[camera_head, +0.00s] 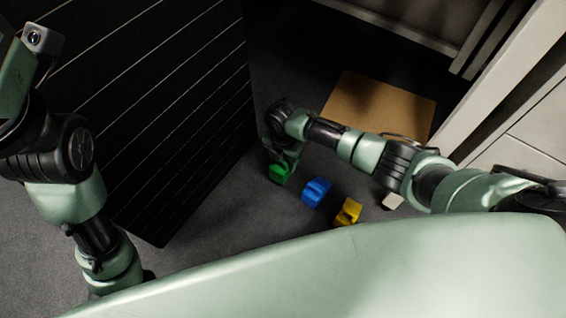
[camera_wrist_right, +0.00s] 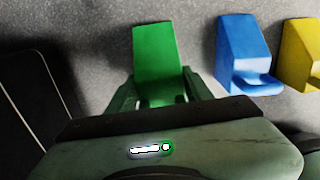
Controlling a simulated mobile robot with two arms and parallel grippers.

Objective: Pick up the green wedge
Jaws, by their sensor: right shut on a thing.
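The green wedge (camera_head: 279,172) is on the dark grey floor beside the black slatted panel in the head view. My right gripper (camera_head: 283,160) reaches down over it from the right. In the right wrist view the green wedge (camera_wrist_right: 158,58) stands between the two green fingers of my right gripper (camera_wrist_right: 158,92), which is shut on it. Its lower part is hidden by the gripper body. My left arm hangs at the left of the head view, and I cannot make out its gripper's fingers.
A blue wedge (camera_head: 316,191) and a yellow wedge (camera_head: 348,211) stand to the right of the green one. A pale block (camera_head: 392,200) lies farther right. The black slatted panel (camera_head: 160,90) is close on the left. A brown mat (camera_head: 375,103) lies behind my right arm. White cabinets (camera_head: 535,140) border the right.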

